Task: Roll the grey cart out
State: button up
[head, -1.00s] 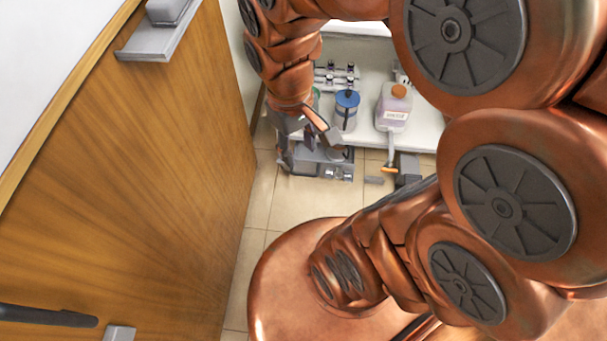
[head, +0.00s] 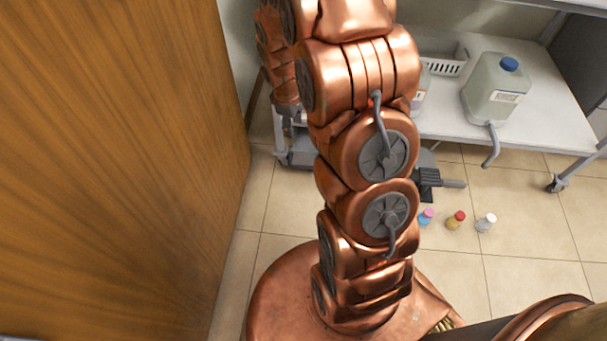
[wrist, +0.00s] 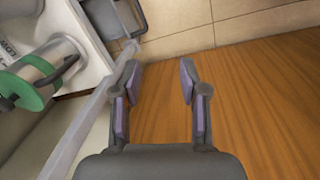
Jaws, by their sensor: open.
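The pale grey cart (head: 550,105) stands at the back right in the head view, with a shelf, thin legs and a caster (head: 557,183). In the wrist view its grey post (wrist: 95,118) runs diagonally just left of my left finger, apparently outside the jaws. My gripper (wrist: 158,78) is open, with nothing visible between its fingers. In the head view my gripper is small beside the cart's left end and partly hidden by my arm, so contact with the post cannot be told.
A wooden panel (head: 120,150) walls the left side. Several small capped bottles (head: 456,221) appear on the tiled floor. A green-ringed canister (wrist: 40,75) shows in the wrist view. Right floor is mostly clear.

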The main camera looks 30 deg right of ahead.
aim_at(304, 167)
jog(key=w+d+f+n+b, duration=0.1)
jog(key=f+b, duration=0.3)
jog(key=f, duration=0.8)
jog(key=w+d+f+n+b, duration=0.1)
jog(key=w+d+f+b, duration=0.2)
jog(key=f, duration=0.9)
jog(key=w+d+f+n+t+b, duration=0.1)
jog(key=w+d+f+b, duration=0.2)
jog(key=f+b, duration=0.4)
jog(key=shift+d+f, duration=0.25)
jog(key=shift+f, duration=0.65)
jog(key=shift+d+f, duration=0.25)
jog(key=shift+f, duration=0.65)
jog(key=shift+d+f, duration=0.25)
jog(key=shift+f, duration=0.65)
jog(key=shift+c, duration=0.4)
grip_shut()
